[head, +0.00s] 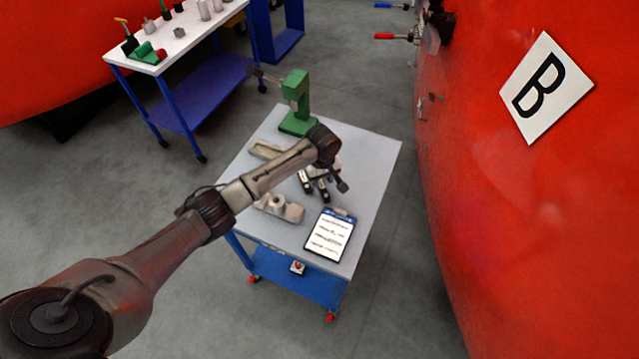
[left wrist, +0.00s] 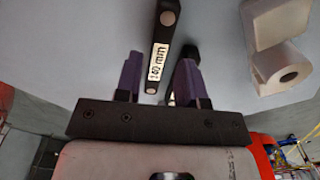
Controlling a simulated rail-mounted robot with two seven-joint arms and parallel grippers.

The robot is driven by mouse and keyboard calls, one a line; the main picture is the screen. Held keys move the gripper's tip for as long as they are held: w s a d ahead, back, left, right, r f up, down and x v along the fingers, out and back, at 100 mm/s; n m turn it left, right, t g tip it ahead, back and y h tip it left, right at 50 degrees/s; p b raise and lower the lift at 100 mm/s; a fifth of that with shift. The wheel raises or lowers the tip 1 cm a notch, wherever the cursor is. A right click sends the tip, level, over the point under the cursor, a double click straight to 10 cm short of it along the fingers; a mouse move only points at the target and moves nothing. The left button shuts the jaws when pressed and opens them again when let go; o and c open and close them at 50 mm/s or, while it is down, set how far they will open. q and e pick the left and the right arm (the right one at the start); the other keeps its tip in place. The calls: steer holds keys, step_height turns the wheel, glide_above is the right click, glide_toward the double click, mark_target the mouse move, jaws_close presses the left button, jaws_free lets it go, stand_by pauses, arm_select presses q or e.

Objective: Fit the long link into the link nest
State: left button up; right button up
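My right gripper is not in view.
A beige block with an upright ring (head: 280,206) stands left of the gripper. A clipboard with a printed sheet (head: 331,235) lies at the table's front. A green press (head: 297,102) stands at the back. The table's right side (head: 375,165) is clear; a red train nose rises beyond.

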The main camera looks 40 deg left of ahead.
mark_target(322, 187)
arm_select(q)
steer(key=shift+s+f, duration=0.1)
steer(key=shift+f, duration=1.9)
steer(key=shift+c, duration=0.4)
jaws_close()
